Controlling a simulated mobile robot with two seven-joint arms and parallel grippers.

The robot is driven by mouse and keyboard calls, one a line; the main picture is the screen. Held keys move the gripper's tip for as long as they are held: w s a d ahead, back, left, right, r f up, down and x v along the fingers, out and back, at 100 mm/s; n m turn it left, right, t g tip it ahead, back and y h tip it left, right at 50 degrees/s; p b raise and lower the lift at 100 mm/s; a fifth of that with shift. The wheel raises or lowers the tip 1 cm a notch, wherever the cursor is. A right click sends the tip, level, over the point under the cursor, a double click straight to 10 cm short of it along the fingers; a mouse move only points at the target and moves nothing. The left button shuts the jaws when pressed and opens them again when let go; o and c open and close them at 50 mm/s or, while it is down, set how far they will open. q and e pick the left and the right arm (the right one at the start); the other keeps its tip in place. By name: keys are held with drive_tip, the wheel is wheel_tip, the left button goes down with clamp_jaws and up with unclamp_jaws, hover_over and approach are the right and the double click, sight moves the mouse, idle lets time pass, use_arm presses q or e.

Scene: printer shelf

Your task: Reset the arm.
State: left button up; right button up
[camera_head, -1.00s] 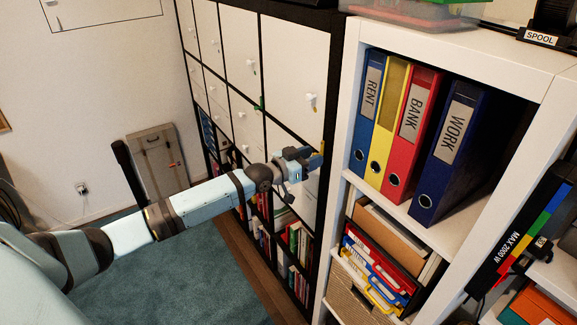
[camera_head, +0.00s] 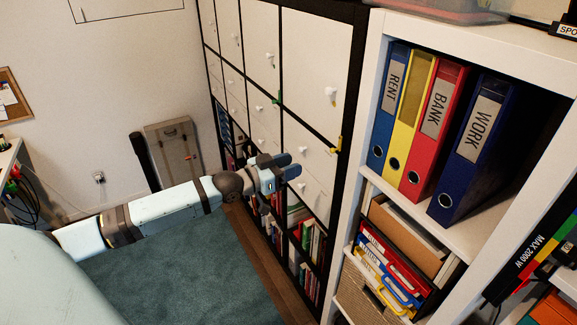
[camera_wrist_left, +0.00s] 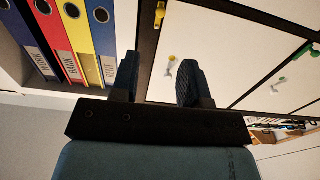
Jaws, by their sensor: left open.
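My left arm reaches in from the left in the head view. Its gripper (camera_head: 286,168) is in front of the white cabinet doors (camera_head: 312,78), left of the white shelf. It also shows in the left wrist view (camera_wrist_left: 158,82), with its two dark fingers apart and nothing visible between them. The fingers point toward the cabinet; I cannot tell the exact gap to the doors. My right gripper is not in view.
The white shelf (camera_head: 364,112) holds blue, yellow and red binders (camera_head: 434,130) and a dark blue WORK binder (camera_head: 474,150). Below is a holder with folders (camera_head: 388,268). A grey case (camera_head: 174,150) leans against the wall. Teal carpet (camera_head: 200,275) lies open below the arm.

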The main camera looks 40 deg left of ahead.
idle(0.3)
use_arm(q)
drive_tip(key=s+d+f+g+y+p, duration=0.2)
drive_tip(key=s+d+f, duration=0.8)
drive_tip(key=s, duration=0.3)
drive_tip(key=s+d+f+n+g+y+p, duration=0.1)
drive_tip(key=s+d+f+g+p, duration=0.1)
drive_tip(key=s+d+f, duration=0.8)
wheel_tip(320, 180, down, 3)
drive_tip(key=s+g, duration=0.1)
drive_tip(key=s, duration=0.1)
drive_tip(key=shift+s+d+g+y, duration=0.3)
drive_tip(key=shift+s+y, duration=0.1)
drive_tip(key=shift+r, duration=0.1)
